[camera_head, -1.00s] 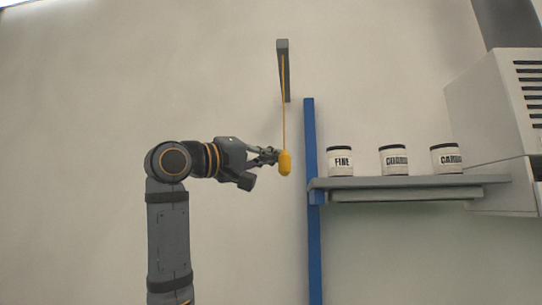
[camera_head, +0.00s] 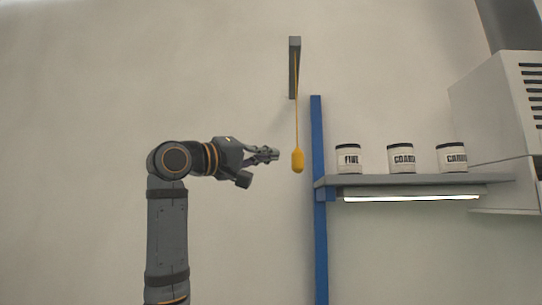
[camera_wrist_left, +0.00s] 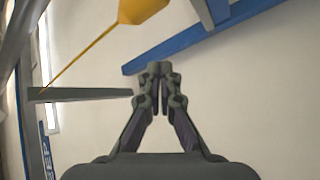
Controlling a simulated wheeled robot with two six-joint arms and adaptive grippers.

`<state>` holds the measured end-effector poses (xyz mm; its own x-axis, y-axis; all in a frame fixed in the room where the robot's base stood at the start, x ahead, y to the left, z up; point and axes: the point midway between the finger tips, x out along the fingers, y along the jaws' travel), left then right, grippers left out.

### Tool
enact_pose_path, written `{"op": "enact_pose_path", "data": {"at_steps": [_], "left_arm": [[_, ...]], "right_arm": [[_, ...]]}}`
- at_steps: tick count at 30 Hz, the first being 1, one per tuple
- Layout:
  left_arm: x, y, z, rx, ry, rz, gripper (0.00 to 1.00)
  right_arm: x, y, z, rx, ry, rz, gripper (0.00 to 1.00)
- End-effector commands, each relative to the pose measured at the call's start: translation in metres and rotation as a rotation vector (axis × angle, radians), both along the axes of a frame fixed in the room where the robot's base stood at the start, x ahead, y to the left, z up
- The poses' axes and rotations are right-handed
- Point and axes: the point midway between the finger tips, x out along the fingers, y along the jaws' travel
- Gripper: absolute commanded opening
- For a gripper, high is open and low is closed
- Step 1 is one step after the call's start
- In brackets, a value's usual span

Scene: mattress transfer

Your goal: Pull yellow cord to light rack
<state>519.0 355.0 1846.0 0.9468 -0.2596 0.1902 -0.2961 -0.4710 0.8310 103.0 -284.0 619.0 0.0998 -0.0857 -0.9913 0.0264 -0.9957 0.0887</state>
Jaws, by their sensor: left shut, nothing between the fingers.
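The yellow cord (camera_head: 297,110) hangs from a grey bracket (camera_head: 294,68) on the wall and ends in a yellow pull (camera_head: 298,160). My left gripper (camera_head: 276,154) is shut and empty, just left of the pull with a small gap between them. In the left wrist view the shut fingertips (camera_wrist_left: 160,68) show, with the pull (camera_wrist_left: 140,8) at the top edge, clear of them. The rack's shelf (camera_head: 420,181) has a lamp strip (camera_head: 410,198) beneath it, which is lit. My right gripper is not in view.
A blue post (camera_head: 319,230) stands at the shelf's left end, close to the pull. Three labelled jars (camera_head: 348,159) stand on the shelf. A white vented box (camera_head: 500,110) is at the right. The wall left of the cord is clear.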

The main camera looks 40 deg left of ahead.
Motion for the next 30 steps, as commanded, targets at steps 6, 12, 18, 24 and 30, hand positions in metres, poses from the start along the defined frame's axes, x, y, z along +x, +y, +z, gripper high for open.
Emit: {"op": "enact_pose_path", "data": {"at_steps": [6,12,18,24,30], "left_arm": [[-0.044,0.013,-0.019,-0.002,-0.001,0.001,0.00],[-0.070,0.020,-0.021,-0.001,0.001,0.000,0.00],[-0.077,0.022,-0.020,-0.001,0.003,-0.001,0.00],[-0.077,0.021,-0.020,-0.001,0.003,-0.001,0.00],[-0.077,0.021,-0.020,-0.001,0.003,-0.001,0.00]], "right_arm": [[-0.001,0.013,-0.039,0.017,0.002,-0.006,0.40],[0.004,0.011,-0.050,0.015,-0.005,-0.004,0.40],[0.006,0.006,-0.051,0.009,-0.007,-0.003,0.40],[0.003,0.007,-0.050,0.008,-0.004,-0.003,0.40],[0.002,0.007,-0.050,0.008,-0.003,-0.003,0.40]]}}
